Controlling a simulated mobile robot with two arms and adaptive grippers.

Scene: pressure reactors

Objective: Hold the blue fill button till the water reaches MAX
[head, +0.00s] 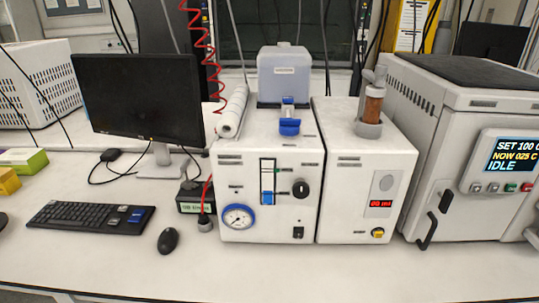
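A white unit (230,165) stands on the bench in the middle of the head view. Its front has a narrow upright level window (267,180) with blue in the lower part, well below the top; small marks sit beside it, too small to read. A blue part (289,127) on top of the unit, in front of a translucent bluish tank (285,75), may be the fill button; I cannot tell for sure. A blue-rimmed dial gauge (237,217) and a black knob (301,188) are on the front. Neither of my grippers is in view.
A second white unit (350,190) with a red display adjoins on the right, then a large oven-like machine (440,130) reading IDLE. A monitor (140,98), keyboard (90,217) and mouse (168,240) are left. A coiled red hose (199,42) hangs behind. The bench front is clear.

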